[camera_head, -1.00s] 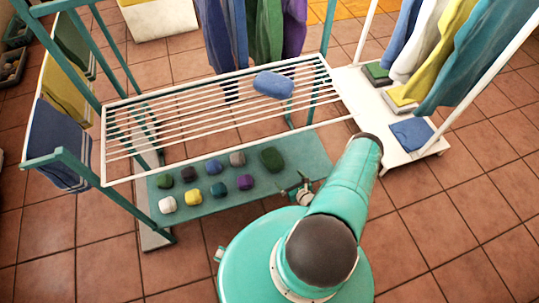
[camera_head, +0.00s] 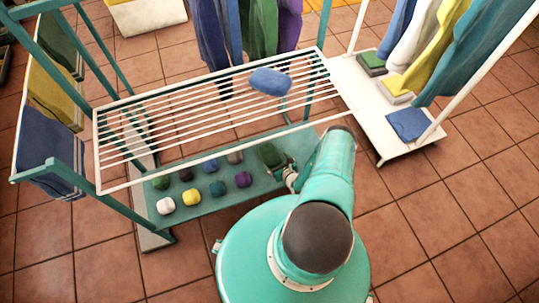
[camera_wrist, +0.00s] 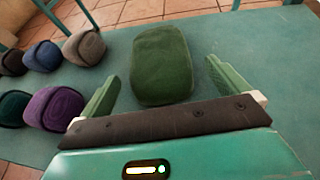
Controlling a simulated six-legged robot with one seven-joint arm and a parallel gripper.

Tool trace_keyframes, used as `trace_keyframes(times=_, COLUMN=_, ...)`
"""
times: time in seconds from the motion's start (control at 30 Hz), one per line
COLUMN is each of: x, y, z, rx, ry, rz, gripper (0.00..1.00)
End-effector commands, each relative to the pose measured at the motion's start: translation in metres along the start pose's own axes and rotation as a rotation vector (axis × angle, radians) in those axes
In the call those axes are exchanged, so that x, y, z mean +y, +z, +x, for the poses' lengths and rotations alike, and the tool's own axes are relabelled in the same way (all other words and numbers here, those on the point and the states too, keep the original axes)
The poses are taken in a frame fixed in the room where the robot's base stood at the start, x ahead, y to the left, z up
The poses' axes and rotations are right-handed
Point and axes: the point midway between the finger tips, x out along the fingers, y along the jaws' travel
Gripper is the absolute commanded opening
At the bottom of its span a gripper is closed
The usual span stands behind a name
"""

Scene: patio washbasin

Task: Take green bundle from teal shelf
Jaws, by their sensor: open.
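The green bundle (camera_wrist: 161,65) lies on the teal shelf (camera_wrist: 275,45), a low board under the white rack. In the head view the bundle (camera_head: 269,156) is at the right end of the shelf (camera_head: 220,204), partly hidden by my gripper and arm. My gripper (camera_wrist: 163,88) is open, with one green finger on the left and one on the right of the bundle's near part in the wrist view. A gap shows between each finger and the bundle. My gripper (camera_head: 284,172) also shows small in the head view, beside the bundle.
A purple bundle (camera_wrist: 55,107), a grey bundle (camera_wrist: 84,47) and several other rolled bundles lie left of the green one. White rack bars (camera_head: 200,115) with a blue cloth (camera_head: 270,81) run above the shelf. A white garment stand (camera_head: 375,110) is at the right.

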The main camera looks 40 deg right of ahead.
Motion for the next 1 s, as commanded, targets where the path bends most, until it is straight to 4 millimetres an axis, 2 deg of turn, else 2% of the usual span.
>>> trace_keyframes(times=0.33, x=0.003, y=0.002, z=0.047, rx=-0.001, ry=0.000, rz=-0.001, gripper=1.00)
trace_keyframes(times=0.43, x=0.002, y=0.003, z=0.053, rx=-0.001, ry=-0.001, rz=-0.001, gripper=1.00)
trace_keyframes(times=0.63, x=0.002, y=0.003, z=0.054, rx=-0.001, ry=-0.001, rz=0.001, gripper=1.00)
trace_keyframes(times=0.67, x=0.002, y=0.003, z=0.054, rx=-0.001, ry=-0.001, rz=0.001, gripper=0.98)
trace_keyframes(times=0.87, x=0.002, y=0.003, z=0.054, rx=-0.001, ry=-0.001, rz=0.001, gripper=0.59)
trace_keyframes(times=1.0, x=0.002, y=0.003, z=0.054, rx=-0.001, ry=-0.001, rz=0.000, gripper=0.58)
